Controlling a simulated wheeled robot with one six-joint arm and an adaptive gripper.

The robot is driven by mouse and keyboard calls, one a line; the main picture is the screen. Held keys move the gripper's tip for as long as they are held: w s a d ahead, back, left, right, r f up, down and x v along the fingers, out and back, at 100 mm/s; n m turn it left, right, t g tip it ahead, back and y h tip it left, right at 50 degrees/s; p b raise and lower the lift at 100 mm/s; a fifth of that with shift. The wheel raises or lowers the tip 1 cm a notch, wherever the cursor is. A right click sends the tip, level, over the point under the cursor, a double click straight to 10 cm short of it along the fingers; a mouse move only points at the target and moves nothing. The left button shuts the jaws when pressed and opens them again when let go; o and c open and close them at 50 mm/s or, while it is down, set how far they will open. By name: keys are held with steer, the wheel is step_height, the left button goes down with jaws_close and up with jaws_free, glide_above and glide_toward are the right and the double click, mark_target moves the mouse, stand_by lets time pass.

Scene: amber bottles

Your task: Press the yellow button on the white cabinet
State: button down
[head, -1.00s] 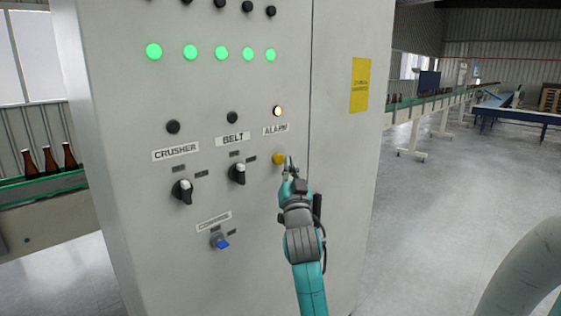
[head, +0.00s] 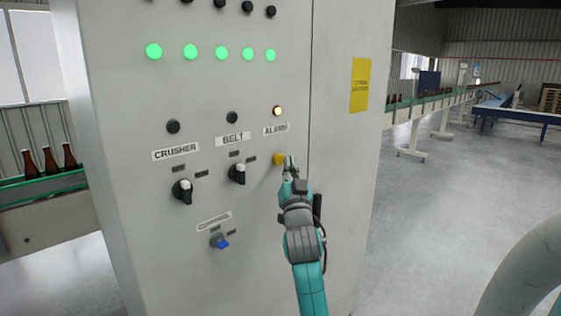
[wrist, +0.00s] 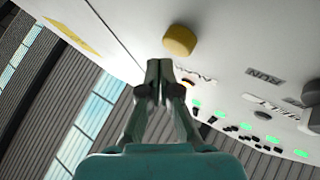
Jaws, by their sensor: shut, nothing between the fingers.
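The yellow button (head: 279,158) sits on the front of the white cabinet (head: 130,225), under the ALARM label and a lit amber lamp (head: 278,111). My gripper (head: 289,162) is shut and empty, with its fingertips just right of the button in the head view. In the wrist view the shut fingertips (wrist: 159,66) are just below the round yellow button (wrist: 179,40) in the picture. A gap shows between them there; I cannot tell how far the tips are from the panel.
Left of the button are the BELT knob (head: 237,173) and the CRUSHER knob (head: 182,191). A blue switch (head: 220,241) is lower down. A yellow sign (head: 360,85) is on the cabinet's right part. Conveyors with amber bottles (head: 50,160) stand behind. Open floor lies to the right.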

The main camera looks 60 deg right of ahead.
steer(key=shift+w, duration=0.1)
steer(key=shift+w+d, duration=0.1)
steer(key=shift+w, duration=0.2)
steer(key=shift+w+d, duration=0.15)
steer(key=shift+w, duration=0.3)
stand_by(0.8)
steer(key=shift+s, duration=0.15)
steer(key=shift+s+a, duration=0.25)
steer(key=shift+s, duration=0.45)
steer(key=s, duration=0.2)
steer(key=s+a, duration=0.1)
steer(key=s, duration=0.2)
stand_by(0.6)
steer(key=shift+w, duration=0.1)
stand_by(0.6)
